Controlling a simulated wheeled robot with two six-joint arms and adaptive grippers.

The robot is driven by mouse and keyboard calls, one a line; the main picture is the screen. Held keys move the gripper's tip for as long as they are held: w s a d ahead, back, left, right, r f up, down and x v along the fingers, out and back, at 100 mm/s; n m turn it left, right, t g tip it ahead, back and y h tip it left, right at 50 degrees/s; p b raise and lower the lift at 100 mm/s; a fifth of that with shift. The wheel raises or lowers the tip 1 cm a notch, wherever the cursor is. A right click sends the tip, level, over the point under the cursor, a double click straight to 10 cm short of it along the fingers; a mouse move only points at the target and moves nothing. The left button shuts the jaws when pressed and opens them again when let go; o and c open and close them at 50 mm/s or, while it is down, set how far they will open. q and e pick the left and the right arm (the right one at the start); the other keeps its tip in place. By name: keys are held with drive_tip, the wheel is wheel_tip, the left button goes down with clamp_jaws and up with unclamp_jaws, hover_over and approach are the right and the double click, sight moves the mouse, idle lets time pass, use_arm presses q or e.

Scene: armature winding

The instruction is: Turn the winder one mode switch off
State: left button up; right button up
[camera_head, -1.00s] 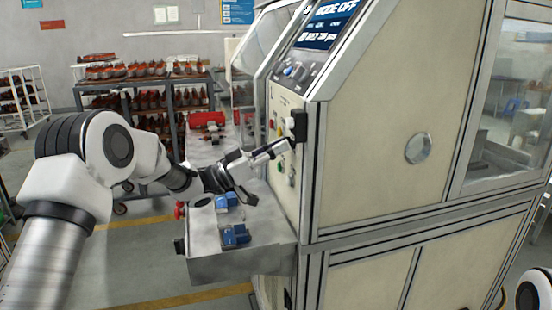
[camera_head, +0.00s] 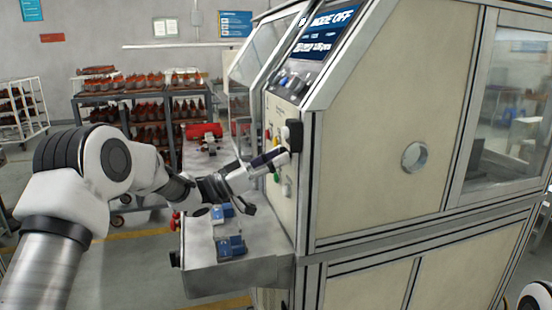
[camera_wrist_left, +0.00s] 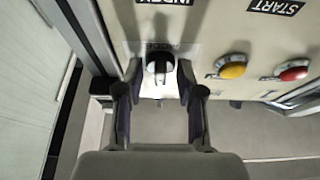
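The winder's screen (camera_head: 333,17) reads "MODE OFF" in the head view. A black rotary switch knob (camera_wrist_left: 159,65) sits on the pale control panel in the left wrist view, under a label reading "INDEX". My left gripper (camera_wrist_left: 160,82) is open, with one finger on each side of the knob; I cannot tell whether they touch it. In the head view the left gripper (camera_head: 277,158) is at the panel's face, and hides the knob there. My right gripper is not in view.
A yellow button (camera_wrist_left: 232,67) and a red button (camera_wrist_left: 293,71) sit right of the knob, the red one under a "START" label. A grey shelf (camera_head: 240,275) with blue parts (camera_head: 230,247) juts out below my left arm. Racks (camera_head: 150,100) stand behind.

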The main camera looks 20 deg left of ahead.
use_arm(q)
drive_tip(key=v, duration=1.2)
